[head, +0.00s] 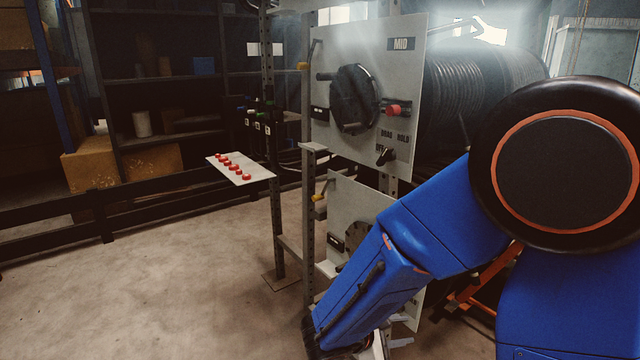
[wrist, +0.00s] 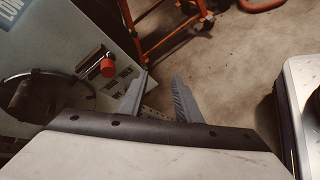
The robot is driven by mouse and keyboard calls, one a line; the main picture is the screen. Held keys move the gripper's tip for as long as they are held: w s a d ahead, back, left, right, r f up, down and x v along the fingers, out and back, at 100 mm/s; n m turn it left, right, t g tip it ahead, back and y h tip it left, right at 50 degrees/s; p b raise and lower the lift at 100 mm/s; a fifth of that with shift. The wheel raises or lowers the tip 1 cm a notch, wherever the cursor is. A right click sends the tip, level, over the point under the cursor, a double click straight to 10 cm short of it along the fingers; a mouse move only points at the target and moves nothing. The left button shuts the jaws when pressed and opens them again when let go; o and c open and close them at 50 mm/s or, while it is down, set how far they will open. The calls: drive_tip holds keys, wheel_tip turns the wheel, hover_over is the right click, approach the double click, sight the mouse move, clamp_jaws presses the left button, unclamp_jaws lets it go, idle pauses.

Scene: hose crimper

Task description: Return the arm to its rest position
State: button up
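My blue arm (head: 440,225) reaches down and to the left across the right half of the head view, in front of the panel rack. My gripper (wrist: 160,77) shows in the wrist view with its two grey fingers apart and nothing between them. It is over the floor, beside the panel marked LOW (wrist: 50,55). In the head view the gripper is mostly hidden at the bottom edge behind my arm. The lower panel (head: 350,205) is partly covered by my arm.
The panel marked MID (head: 350,55) has a black handwheel (head: 355,98) and a red knob (head: 397,110). A plate with red buttons (head: 240,170) juts out left of the rack. An orange frame (wrist: 165,35) stands ahead of the fingers. The floor at left (head: 140,270) is clear.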

drive_tip(key=s+d+r+m+g+y, duration=0.4)
drive_tip(key=s+d+r+m+g, duration=0.15)
drive_tip(key=s+d+m, duration=0.4)
drive_tip(key=s+r+m+t+y, duration=0.4)
drive_tip(key=s+r+m+y, duration=0.2)
drive_tip(key=s+r, duration=0.2)
drive_tip(key=shift+s+a+r, duration=0.2)
drive_tip(key=shift+a+r, duration=0.05)
drive_tip(key=shift+r, duration=0.25)
idle(0.4)
